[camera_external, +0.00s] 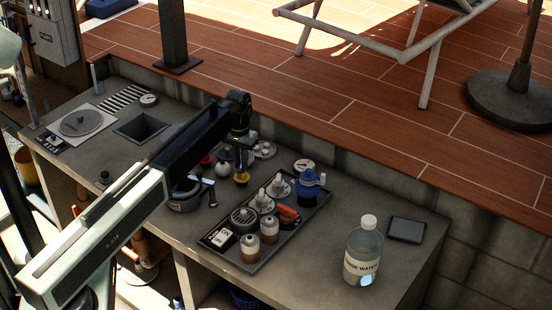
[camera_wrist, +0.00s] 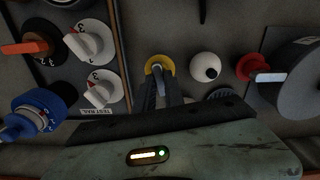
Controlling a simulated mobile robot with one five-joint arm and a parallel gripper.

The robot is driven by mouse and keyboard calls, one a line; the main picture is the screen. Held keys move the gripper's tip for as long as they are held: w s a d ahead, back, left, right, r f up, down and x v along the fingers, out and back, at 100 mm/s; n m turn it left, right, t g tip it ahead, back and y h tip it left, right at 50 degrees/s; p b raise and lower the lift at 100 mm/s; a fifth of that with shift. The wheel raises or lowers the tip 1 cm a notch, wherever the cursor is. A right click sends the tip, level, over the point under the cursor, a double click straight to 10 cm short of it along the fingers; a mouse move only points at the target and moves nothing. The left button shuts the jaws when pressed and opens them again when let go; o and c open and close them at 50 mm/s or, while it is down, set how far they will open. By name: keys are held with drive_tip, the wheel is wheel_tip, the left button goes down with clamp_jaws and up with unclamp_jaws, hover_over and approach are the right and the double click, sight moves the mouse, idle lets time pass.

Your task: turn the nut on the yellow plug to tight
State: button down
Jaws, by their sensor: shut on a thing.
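The yellow plug (camera_external: 241,179) stands on the grey bench, left of the dark tray. Its round yellow flange (camera_wrist: 152,64) shows just beyond my fingertips in the wrist view. My gripper (camera_external: 243,158) reaches down over the plug from above. In the wrist view my gripper (camera_wrist: 160,84) has its two fingers close together at the plug's middle, shut on the nut there. The fingers hide most of the nut, so its turn angle cannot be read.
A white ball-shaped knob (camera_wrist: 205,67) and a red plug (camera_wrist: 249,67) sit close to the right in the wrist view. The tray (camera_external: 218,242) holds white dials, a blue fitting (camera_external: 309,188) and jars. A bottle (camera_external: 363,252) stands at the right.

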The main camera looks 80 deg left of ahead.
drive_tip(key=m, duration=0.4)
drive_tip(key=shift+m, duration=0.3)
drive_tip(key=m, duration=0.4)
drive_tip(key=shift+m, duration=0.3)
drive_tip(key=m, duration=0.3)
drive_tip(key=shift+m, duration=0.3)
drive_tip(key=m, duration=0.4)
drive_tip(key=shift+m, duration=0.3)
drive_tip(key=m, duration=0.3)
drive_tip(key=shift+m, duration=0.3)
drive_tip(key=m, duration=0.4)
drive_tip(key=shift+m, duration=0.3)
drive_tip(key=m, duration=0.4)
drive_tip(key=shift+m, duration=2.3)
